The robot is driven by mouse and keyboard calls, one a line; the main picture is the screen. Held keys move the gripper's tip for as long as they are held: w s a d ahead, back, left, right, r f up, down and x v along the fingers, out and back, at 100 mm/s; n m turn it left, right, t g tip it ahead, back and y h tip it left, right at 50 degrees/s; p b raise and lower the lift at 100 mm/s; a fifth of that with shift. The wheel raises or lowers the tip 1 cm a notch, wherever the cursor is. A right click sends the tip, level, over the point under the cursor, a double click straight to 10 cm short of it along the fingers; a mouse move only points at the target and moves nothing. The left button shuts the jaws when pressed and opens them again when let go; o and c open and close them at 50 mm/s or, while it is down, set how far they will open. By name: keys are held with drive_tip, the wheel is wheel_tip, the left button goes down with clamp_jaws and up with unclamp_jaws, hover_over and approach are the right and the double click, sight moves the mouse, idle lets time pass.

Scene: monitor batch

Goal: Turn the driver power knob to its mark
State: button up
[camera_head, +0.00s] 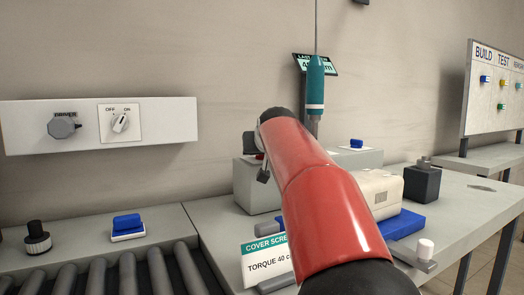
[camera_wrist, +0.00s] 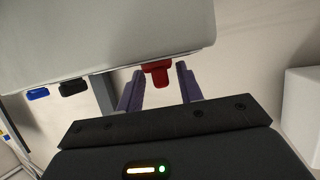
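The driver panel (camera_head: 170,125) is a pale box on the wall at the left of the head view. The white knob is tilted toward the upper right. My gripper (camera_wrist: 158,92) shows in the wrist view with its two purple fingers apart. A red piece (camera_wrist: 158,74) shows between or beyond the fingers, with gaps on both sides. The driver panel is not recognisable in the wrist view.
A teal driver (camera_head: 315,85) hangs right of my arm. A large pale panel (camera_wrist: 110,35) fills the wrist view's top.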

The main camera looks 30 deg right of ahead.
drive_tip(key=shift+c, duration=0.3)
clamp_jaws()
drive_tip(key=shift+d+f+n+y, duration=0.1)
drive_tip(key=shift+n+y, duration=0.5)
drive_tip(key=shift+y, duration=0.1)
drive_tip(key=shift+o, duration=0.3)
unclamp_jaws()
